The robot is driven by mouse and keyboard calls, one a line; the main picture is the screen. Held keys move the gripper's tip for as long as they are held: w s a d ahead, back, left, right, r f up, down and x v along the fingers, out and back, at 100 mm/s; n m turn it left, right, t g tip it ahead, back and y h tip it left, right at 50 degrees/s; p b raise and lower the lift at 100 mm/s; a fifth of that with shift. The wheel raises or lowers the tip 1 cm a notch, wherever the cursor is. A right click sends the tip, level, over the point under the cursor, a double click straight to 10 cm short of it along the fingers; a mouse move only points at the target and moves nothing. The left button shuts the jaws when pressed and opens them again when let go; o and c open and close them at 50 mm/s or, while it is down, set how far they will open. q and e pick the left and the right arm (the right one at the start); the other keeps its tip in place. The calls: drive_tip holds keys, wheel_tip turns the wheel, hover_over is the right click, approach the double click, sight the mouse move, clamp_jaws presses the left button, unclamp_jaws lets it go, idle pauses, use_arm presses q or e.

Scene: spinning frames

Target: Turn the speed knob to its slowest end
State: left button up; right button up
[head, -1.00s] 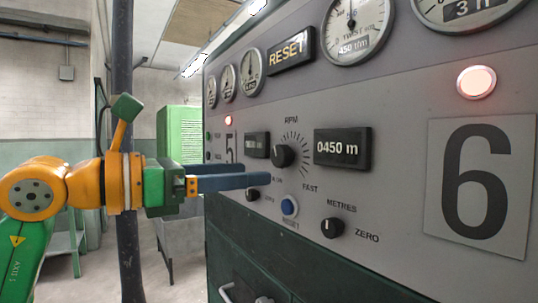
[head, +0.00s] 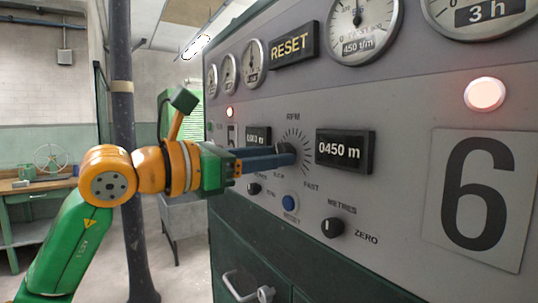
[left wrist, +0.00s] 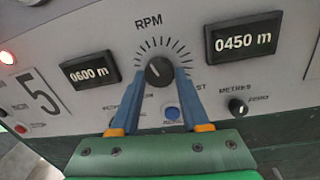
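The black RPM speed knob (left wrist: 159,71) sits on the grey panel inside a ring of tick marks. In the head view the knob (head: 288,152) is partly covered by my left gripper (head: 284,156). In the left wrist view my left gripper (left wrist: 160,76) has its two blue fingers apart, one on each side of the knob. The tips are very close to the knob's sides; I cannot tell whether they touch. FAST is printed at the lower right of the dial; the label at its lower left is partly covered. My right gripper is not in view.
A 0450 m display (head: 345,150) is right of the knob and a 0600 m display (left wrist: 90,71) left. Below are a blue button (head: 290,203) and the METRES knob (head: 331,227). Gauges line the panel top. A dark pole (head: 123,120) stands left, behind my arm.

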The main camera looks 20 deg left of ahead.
use_arm(q)
clamp_jaws()
drive_tip(key=shift+r, duration=0.1)
drive_tip(key=n+g, duration=0.1)
drive_tip(key=n, duration=1)
drive_tip(key=shift+r+b, duration=0.2)
drive_tip(key=shift+b, duration=0.1)
drive_tip(key=n, duration=0.5)
drive_tip(key=shift+a+n+h, duration=0.1)
drive_tip(key=shift+n+h, duration=0.2)
drive_tip(key=shift+n, duration=0.1)
drive_tip(key=n, duration=0.5)
drive_tip(key=shift+g+h+b, duration=0.3)
drive_tip(key=shift+b, duration=0.1)
